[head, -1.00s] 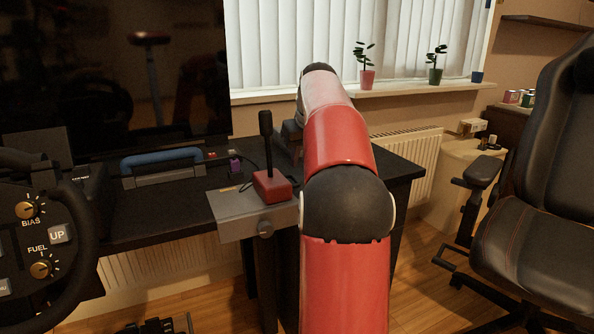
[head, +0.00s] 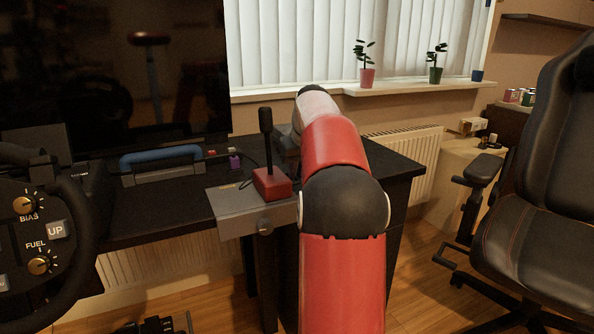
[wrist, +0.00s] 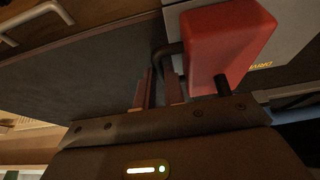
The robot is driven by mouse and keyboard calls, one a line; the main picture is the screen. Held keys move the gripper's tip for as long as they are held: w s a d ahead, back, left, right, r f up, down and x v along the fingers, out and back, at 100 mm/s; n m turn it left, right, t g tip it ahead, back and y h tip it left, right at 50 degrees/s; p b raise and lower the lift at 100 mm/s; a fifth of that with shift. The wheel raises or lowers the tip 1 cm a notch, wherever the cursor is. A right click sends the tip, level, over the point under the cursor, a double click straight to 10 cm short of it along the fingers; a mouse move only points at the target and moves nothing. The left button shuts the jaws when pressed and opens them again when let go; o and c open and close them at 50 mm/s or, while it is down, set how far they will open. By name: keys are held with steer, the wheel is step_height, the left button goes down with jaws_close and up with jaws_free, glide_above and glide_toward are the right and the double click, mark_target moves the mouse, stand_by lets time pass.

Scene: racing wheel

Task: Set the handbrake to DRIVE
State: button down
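The handbrake has a red base (head: 271,184) and a black lever (head: 266,134) that stands nearly upright in the head view. It sits on a grey plate (head: 238,212) at the desk's front. In the head view my gripper is mostly hidden behind my arm, to the right of and beyond the lever. In the wrist view the red base (wrist: 228,38) is at the upper right, close to my gripper (wrist: 158,78).
The black desk (head: 160,222) carries a blue-handled item (head: 162,155) and a dark screen (head: 110,70). The steering wheel (head: 85,250) is at the left and a black chair (head: 540,210) at the right. A radiator (head: 420,160) stands behind the desk.

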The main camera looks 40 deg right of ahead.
mark_target(261, 178)
steer(key=shift+a, duration=0.1)
steer(key=a, duration=0.3)
steer(key=w+a, duration=0.1)
steer(key=a, duration=0.2)
steer(key=w+a, duration=0.1)
steer(key=a, duration=0.2)
steer(key=shift+w+a+b, duration=0.15)
steer(key=shift+a+b, duration=0.05)
steer(key=shift+b, duration=0.1)
steer(key=c, duration=1.8)
jaws_free()
steer(key=shift+d, duration=0.1)
steer(key=shift+o, duration=0.2)
steer(key=p+v, duration=0.1)
steer(key=v, duration=0.6)
steer(key=shift+r, duration=0.35)
steer(key=shift+s, duration=0.25)
